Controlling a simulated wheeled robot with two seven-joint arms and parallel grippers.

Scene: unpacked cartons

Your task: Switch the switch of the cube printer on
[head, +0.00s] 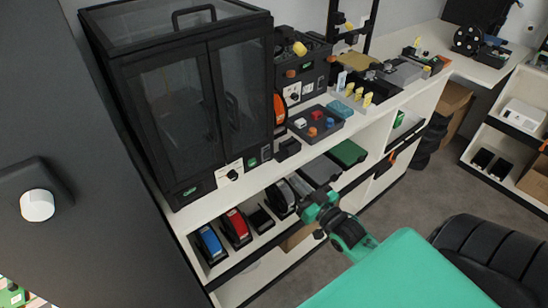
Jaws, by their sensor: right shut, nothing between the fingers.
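The cube printer, a tall black box with two glass doors (165,110), stands on the white shelf unit at left centre, seen from above. A white panel with a dark round switch (232,175) is on its lower front edge; its on or off position is too small to tell. My right gripper (311,210), at the end of a green arm from the bottom right, is shut and empty. In the picture it is to the right of and below the switch, in front of the shelf and apart from the printer. My left gripper is out of view.
A smaller black printer (304,65) and a tray with coloured knobs (316,122) stand right of the cube printer. A black chair (490,258) is at bottom right.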

